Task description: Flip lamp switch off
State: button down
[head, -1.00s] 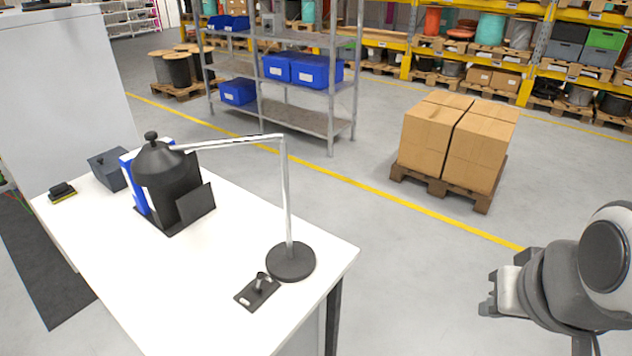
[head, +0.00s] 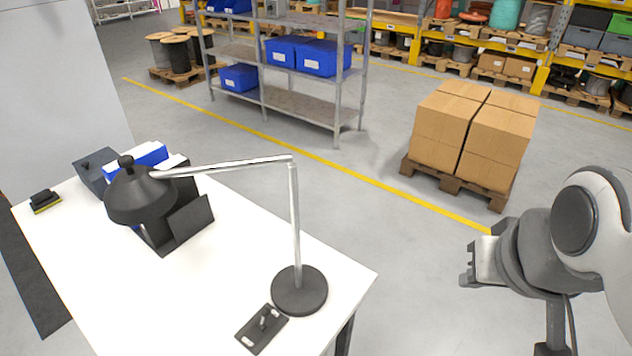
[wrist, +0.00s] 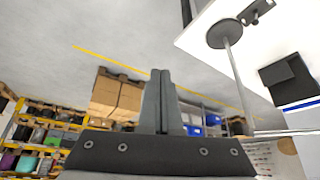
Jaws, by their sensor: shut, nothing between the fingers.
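The desk lamp (head: 295,228) stands at the near right corner of the white table (head: 220,285). It has a round dark base, a silver pole and arm, and a dark shade (head: 140,196) hanging over the left part of the table. The switch (head: 262,328) is a small dark plate with a short lever, lying just in front of the lamp base. My gripper (head: 468,266) is shut and empty, off the table to the right, well apart from lamp and switch. In the wrist view its fingers (wrist: 161,100) are together, and the lamp base (wrist: 224,34) and switch (wrist: 257,12) appear at the upper right.
A dark file holder (head: 190,220) with a blue binder stands behind the shade. A pallet with cardboard boxes (head: 472,135) stands beyond my arm. A grey shelf with blue bins (head: 322,58) is behind the table. The floor between table and pallet is clear.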

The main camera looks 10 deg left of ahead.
jog(key=shift+w+a, duration=0.1)
jog(key=shift+w, duration=0.1)
jog(key=w+a+f+n+g+y+b, duration=0.1)
jog(key=w+a+f+b, duration=0.3)
jog(key=f, duration=0.5)
jog(key=w+a+f+n+g+y+b, duration=0.2)
jog(key=w+a+f+n+y+b, duration=0.1)
jog(key=a+f+b, duration=0.3)
jog(key=w+a+f+n+g+y+b, duration=0.1)
jog(key=w+a+f+n+y+b, duration=0.2)
jog(key=a+f+b, duration=0.3)
jog(key=w+a+f, duration=0.1)
jog(key=a+f, duration=0.2)
jog(key=f, duration=0.2)
jog(key=shift+w+a+f+y, duration=0.3)
jog(key=shift+w+a, duration=0.05)
